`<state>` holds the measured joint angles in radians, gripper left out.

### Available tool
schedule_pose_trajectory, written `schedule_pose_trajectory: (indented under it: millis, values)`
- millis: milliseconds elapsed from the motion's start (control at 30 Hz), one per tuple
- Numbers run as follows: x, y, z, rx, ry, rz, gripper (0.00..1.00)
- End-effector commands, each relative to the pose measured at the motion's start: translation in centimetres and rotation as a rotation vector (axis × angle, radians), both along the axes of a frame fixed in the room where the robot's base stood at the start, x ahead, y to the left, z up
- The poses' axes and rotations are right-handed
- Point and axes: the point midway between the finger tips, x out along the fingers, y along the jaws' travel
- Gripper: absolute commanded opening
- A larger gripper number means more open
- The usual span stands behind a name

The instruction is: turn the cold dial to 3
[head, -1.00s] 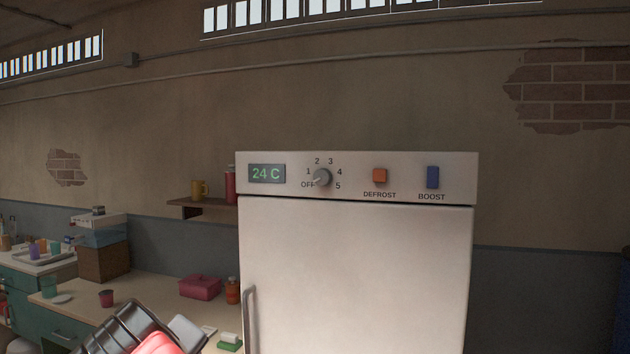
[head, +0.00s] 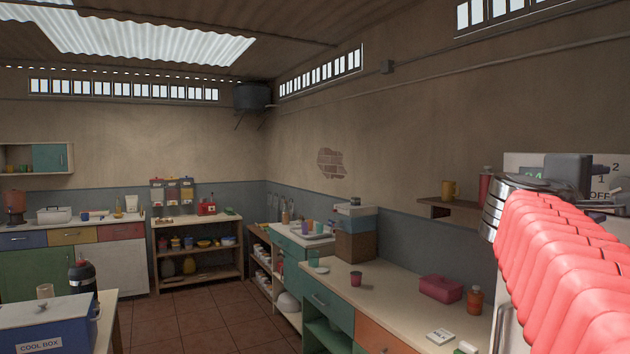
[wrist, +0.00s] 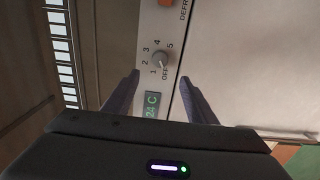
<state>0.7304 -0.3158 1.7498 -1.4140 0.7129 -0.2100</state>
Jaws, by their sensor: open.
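The cold dial (wrist: 159,60) is a small grey knob on the fridge's pale control panel, ringed by OFF and 1 to 5. In the wrist view its pointer appears to be toward OFF. My gripper (wrist: 160,77) is open and empty, its two dark fingers on either side of the line to the dial, which shows just beyond the fingertips; I see no contact. The green display (wrist: 152,105) reads 24 C and lies between the fingers.
The orange defrost switch (wrist: 166,3) is at the top edge of the wrist view. Below is a counter (head: 385,300) with a pink box (head: 440,288) and an orange bottle (head: 474,300).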

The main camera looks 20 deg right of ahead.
Motion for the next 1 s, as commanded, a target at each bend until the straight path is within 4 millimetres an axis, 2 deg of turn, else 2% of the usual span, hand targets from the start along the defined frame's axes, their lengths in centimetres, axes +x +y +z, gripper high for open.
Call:
schedule_pose_trajectory:
  millis: [200,367,1000]
  values:
    - [0.1,-0.2,0.0,0.002,-0.001,0.000,0.52]
    - [0.2,-1.3,0.0,0.002,-0.002,0.002,0.52]
    - [1.2,-10.0,-0.2,0.003,-0.001,0.012,0.52]
